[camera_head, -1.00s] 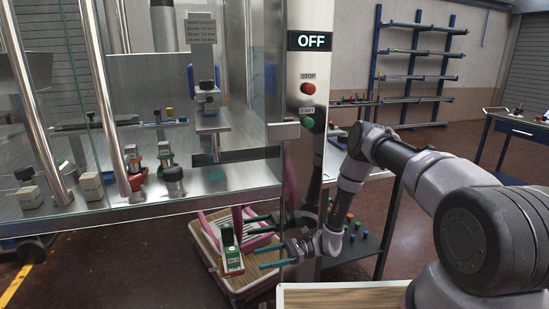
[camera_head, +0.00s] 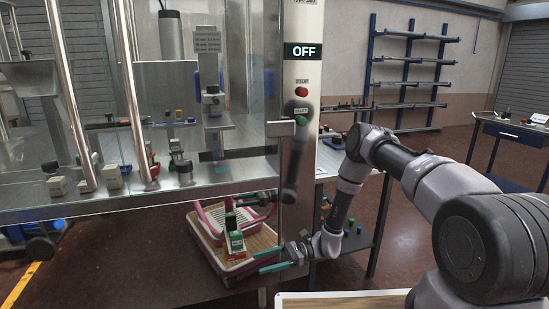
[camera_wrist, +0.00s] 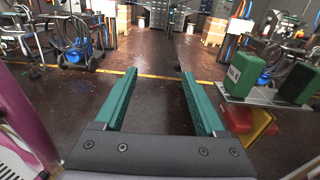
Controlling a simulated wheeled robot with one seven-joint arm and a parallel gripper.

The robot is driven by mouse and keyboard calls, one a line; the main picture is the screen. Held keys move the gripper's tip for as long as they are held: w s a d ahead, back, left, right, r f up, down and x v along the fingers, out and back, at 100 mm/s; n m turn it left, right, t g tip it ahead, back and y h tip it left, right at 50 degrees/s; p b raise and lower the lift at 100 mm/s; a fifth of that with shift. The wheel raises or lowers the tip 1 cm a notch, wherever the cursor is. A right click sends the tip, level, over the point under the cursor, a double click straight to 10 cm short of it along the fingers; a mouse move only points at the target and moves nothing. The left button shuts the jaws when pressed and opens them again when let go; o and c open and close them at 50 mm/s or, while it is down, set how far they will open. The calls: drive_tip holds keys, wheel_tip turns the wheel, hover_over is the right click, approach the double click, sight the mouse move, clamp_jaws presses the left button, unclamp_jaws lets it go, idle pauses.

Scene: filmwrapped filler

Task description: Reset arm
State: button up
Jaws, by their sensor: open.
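My gripper (camera_head: 262,232) is at the lower middle of the head view, in front of the machine and beside the column with the OFF sign. Its two green fingers are spread apart with nothing between them. In the wrist view my gripper (camera_wrist: 156,105) is also open and empty, with the floor visible between its fingers. My arm reaches in from the right side of the head view.
The glass-fronted machine (camera_head: 100,207) is above and left. A dark shelf cart (camera_head: 362,240) is behind my arm. Open floor (camera_head: 120,270) lies left.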

drive_tip(key=w+d+r+n+t+h, duration=0.1)
drive_tip(key=d+r+n+h, duration=0.25)
drive_tip(key=r, duration=0.75)
drive_tip(key=w+d+r+n+h, duration=0.15)
drive_tip(key=d+r, duration=0.25)
drive_tip(key=r, duration=0.6)
drive_tip(key=d+r+n+t+h, duration=0.1)
drive_tip(key=d+r+n+h, duration=0.25)
drive_tip(key=r, duration=0.75)
drive_tip(key=s+d+r+n+t+h, duration=0.1)
drive_tip(key=s+d+r+t+h, duration=0.5)
drive_tip(key=s+d+r+t, duration=0.5)
drive_tip(key=s+d+r, duration=0.6)
drive_tip(key=r, duration=0.3)
drive_tip(key=shift+s+r, duration=0.2)
drive_tip(key=shift+r, duration=0.2)
